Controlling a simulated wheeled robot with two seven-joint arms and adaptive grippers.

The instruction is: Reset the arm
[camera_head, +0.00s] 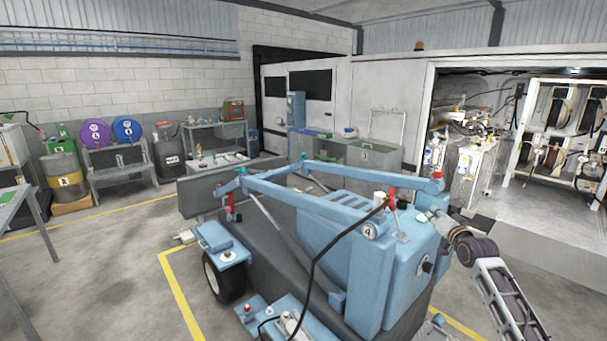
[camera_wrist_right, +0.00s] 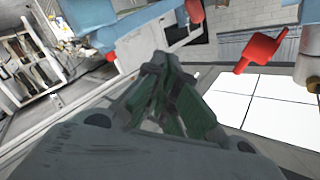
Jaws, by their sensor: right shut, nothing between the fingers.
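My right arm comes in from the lower right of the head view. Its gripper (camera_head: 428,216) is beside the right end of a blue machine (camera_head: 345,245), near a red lever (camera_head: 392,196) on its top. In the right wrist view the gripper's two fingers (camera_wrist_right: 155,68) meet at the tips, with green pads and nothing held. A red handle (camera_wrist_right: 258,52) shows to the right of the fingers there, apart from them. I do not see my left gripper.
A black hose (camera_head: 315,265) hangs over the machine's front. Blue bars (camera_head: 370,175) frame its top. Drums (camera_head: 63,176) and reels (camera_head: 95,133) stand at the back left. An open bay (camera_head: 505,205) with hose reels is at the right. Floor at the left (camera_head: 110,260) is clear.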

